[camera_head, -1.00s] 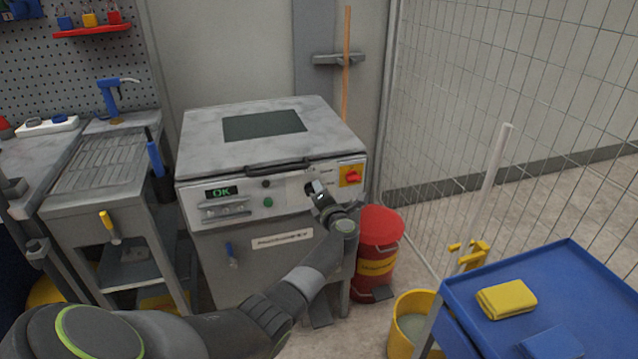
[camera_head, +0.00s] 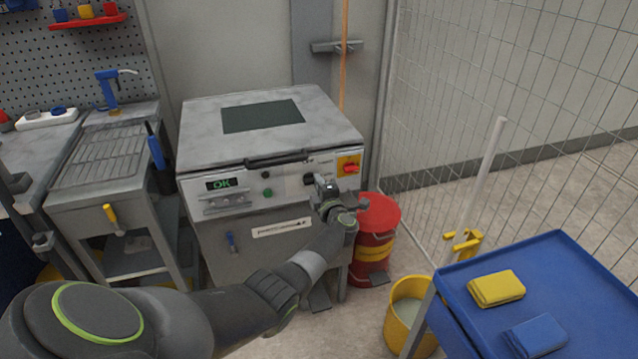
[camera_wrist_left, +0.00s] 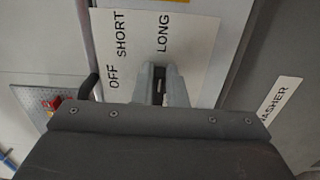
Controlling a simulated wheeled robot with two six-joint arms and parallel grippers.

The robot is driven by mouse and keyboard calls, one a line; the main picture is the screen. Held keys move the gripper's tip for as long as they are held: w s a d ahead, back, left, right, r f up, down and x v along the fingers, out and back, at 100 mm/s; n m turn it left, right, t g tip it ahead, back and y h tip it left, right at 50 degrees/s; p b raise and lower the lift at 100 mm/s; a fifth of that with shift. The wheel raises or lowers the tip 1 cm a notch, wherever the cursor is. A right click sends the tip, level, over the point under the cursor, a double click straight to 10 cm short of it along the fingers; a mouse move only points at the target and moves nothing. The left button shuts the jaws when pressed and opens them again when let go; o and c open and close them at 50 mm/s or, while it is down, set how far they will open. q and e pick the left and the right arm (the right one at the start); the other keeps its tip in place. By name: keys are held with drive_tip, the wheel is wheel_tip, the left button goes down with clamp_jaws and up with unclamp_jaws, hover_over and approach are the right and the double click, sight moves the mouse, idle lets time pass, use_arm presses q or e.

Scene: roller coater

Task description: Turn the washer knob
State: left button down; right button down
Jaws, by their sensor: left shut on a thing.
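The washer (camera_head: 270,225) is a grey cabinet with a white control strip on its front. Its dark knob (camera_head: 308,179) sits on that strip, left of a red switch on a yellow plate, and is partly covered by my gripper. My left gripper (camera_head: 317,181) is at the knob and shut on it. In the left wrist view, the two fingers (camera_wrist_left: 160,84) have the dark knob (camera_wrist_left: 158,88) with a pale mark between them. A white label plate (camera_wrist_left: 190,35) reads OFF, SHORT and LONG; the fingers are below LONG. My right gripper is not in view.
The red switch (camera_head: 350,167) is close to the right of my gripper. A red bin (camera_head: 378,215) stands right of the washer. A blue cart (camera_head: 590,275) and a yellow bucket (camera_head: 398,320) are at the right front. A metal bench (camera_head: 90,190) stands left.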

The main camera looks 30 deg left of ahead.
use_arm(q)
drive_tip(key=c, duration=1.5)
unclamp_jaws()
drive_tip(key=shift+o, duration=0.2)
drive_tip(key=p+v, duration=0.2)
drive_tip(key=v, duration=1.5)
drive_tip(key=shift+s, duration=0.2)
drive_tip(key=shift+d, duration=0.15)
